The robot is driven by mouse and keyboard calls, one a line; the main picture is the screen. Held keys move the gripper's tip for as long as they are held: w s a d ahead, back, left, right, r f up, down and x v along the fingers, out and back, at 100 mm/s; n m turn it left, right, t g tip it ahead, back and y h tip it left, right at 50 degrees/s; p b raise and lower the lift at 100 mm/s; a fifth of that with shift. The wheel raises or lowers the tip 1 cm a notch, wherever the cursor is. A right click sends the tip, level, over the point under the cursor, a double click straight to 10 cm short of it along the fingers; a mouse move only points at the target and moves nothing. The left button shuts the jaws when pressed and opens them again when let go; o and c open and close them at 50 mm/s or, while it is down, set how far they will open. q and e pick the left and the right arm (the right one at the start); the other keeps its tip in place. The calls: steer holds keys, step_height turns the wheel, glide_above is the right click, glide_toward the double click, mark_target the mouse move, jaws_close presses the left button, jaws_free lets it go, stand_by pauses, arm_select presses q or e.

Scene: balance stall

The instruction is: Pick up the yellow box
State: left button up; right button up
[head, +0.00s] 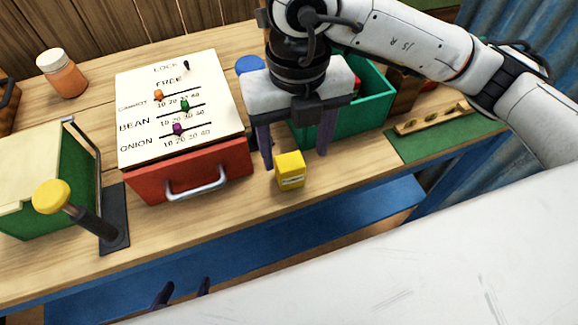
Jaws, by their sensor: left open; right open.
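The yellow box (290,171) is small, with a pale label on its front. It sits on the wooden table near the front edge, just right of the red drawer. My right gripper (295,161) is above it, pointing down and open. Its two purple fingers are apart, one at the box's upper left and the other beyond its right side, with a gap there. I cannot tell whether the left finger touches the box. My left gripper (182,292) is low in the view, in front of the table; only its dark, spread fingertips show, empty.
A red drawer unit (190,170) with a slider panel stands left of the box. A yellow-knobbed lever (52,197) and a green bin (75,170) are further left. A green crate (375,95) is behind, and a wooden block with holes (433,117) lies right on a green mat (460,134).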

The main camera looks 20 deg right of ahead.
mark_target(290, 161)
steer(key=f, duration=0.5)
steer(key=shift+w+a+f+p, duration=0.1)
steer(key=shift+a+f+p, duration=0.2)
steer(key=shift+a+p, duration=0.1)
steer(key=c, duration=1.2)
